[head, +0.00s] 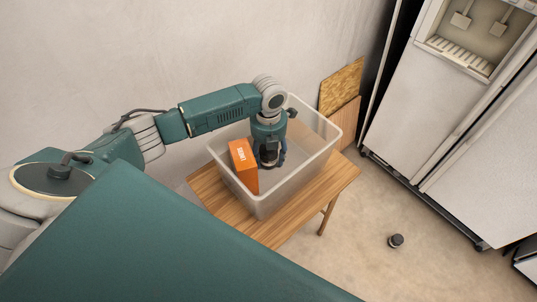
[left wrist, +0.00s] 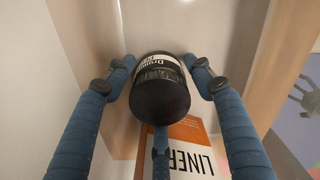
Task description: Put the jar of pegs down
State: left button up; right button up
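The jar of pegs (left wrist: 160,95) is a dark jar with a black lid and a pale, partly readable label. In the left wrist view it sits between the blue fingers of my left gripper (left wrist: 160,75), whose tips close in around its sides. In the head view my left gripper (head: 268,158) reaches down inside a clear plastic bin (head: 262,209), and the jar is mostly hidden there. I cannot tell whether the jar's base touches the bin floor. My right gripper is not in view.
An orange box (head: 242,164) marked "LINER" stands in the bin beside my gripper. The bin rests on a wooden table (head: 285,228) near the wall. A small dark cylinder (head: 396,241) is on the floor, and a fridge (head: 415,110) stands at right.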

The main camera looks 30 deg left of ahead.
pick_arm(q)
notch_tip(320, 180, up, 12)
jog(key=shift+r, duration=0.2)
dwell(0.4)
dwell(0.4)
